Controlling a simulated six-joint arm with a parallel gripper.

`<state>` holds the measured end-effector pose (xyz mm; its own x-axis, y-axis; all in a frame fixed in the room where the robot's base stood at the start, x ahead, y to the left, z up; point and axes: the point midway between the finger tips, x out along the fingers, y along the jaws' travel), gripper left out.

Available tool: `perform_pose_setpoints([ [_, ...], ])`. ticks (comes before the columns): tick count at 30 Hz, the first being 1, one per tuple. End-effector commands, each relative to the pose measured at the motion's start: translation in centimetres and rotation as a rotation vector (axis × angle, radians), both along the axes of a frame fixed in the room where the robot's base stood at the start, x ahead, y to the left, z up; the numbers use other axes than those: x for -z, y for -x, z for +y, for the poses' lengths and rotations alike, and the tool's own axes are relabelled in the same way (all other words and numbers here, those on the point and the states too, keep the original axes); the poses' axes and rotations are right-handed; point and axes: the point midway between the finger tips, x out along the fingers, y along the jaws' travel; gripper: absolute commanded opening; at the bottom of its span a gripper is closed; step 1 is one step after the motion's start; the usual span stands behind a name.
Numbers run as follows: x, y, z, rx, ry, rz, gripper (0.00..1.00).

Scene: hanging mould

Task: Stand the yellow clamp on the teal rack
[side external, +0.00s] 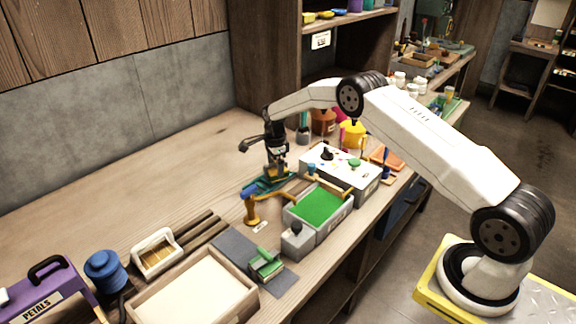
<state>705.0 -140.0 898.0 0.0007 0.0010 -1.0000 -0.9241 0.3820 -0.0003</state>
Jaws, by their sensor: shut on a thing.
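My gripper (277,163) points down over the teal rack (266,184), near the middle of the bench. It is shut on the yellow clamp (278,172), of which only a small part shows below the dark fingers. The clamp's lower end is at or just above the rack; I cannot tell whether they touch. The rack is low and partly hidden by the clamp and by a blue item (249,191) at its left end.
An amber-handled tool (251,212) stands in front of the rack. A grey box with a green top (348,213) and a white box with knobs (367,187) stand to the right. A wooden tray (243,297) lies at the front. The bench behind left is clear.

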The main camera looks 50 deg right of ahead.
Motion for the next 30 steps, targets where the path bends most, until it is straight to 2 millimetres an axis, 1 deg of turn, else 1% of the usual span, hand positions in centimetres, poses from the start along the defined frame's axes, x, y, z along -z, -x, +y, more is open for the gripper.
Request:
perform_pose_setpoints([
  [3,1.6,0.1,0.0,0.0,-0.001,0.003,0.14],
  [7,2.7,0.0,0.0,0.0,0.0,0.0,0.14],
  [21,3.2,0.0,0.0,0.0,0.0,0.0,0.14],
  [22,3.2,0.0,0.0,0.0,0.0,0.0,0.91],
  [23,3.2,0.0,0.0,0.0,0.0,0.0,1.0],
  [30,3.2,0.0,0.0,0.0,0.0,0.0,1.0],
])
